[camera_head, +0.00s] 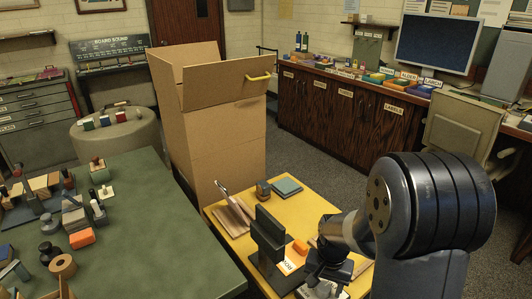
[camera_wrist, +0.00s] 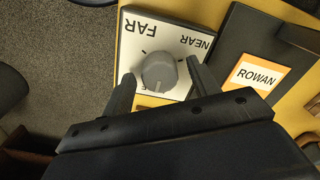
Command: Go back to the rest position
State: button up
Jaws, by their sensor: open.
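My gripper (camera_head: 325,274) is low over the near end of the yellow table (camera_head: 228,243) in the head view. In the wrist view its two dark fingers (camera_wrist: 160,72) are apart, one on each side of a round grey knob (camera_wrist: 159,68). The knob sits on a white plate (camera_wrist: 139,31) lettered FAR and NEAR. The fingers show no clear contact with the knob, and nothing is held. My wrist and arm hide the table's right part in the head view.
A dark stand (camera_head: 268,240) with an orange ROWAN label (camera_wrist: 257,75) is beside the plate. An orange block (camera_head: 300,246), a teal pad (camera_head: 286,186) and a wooden rack (camera_head: 232,215) share the table. A cluttered green table (camera_head: 165,232) is left; a tall cardboard box (camera_head: 215,130) stands behind.

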jog(key=shift+m, duration=0.8)
notch_tip(320, 180, up, 11)
jog(key=p, duration=0.1)
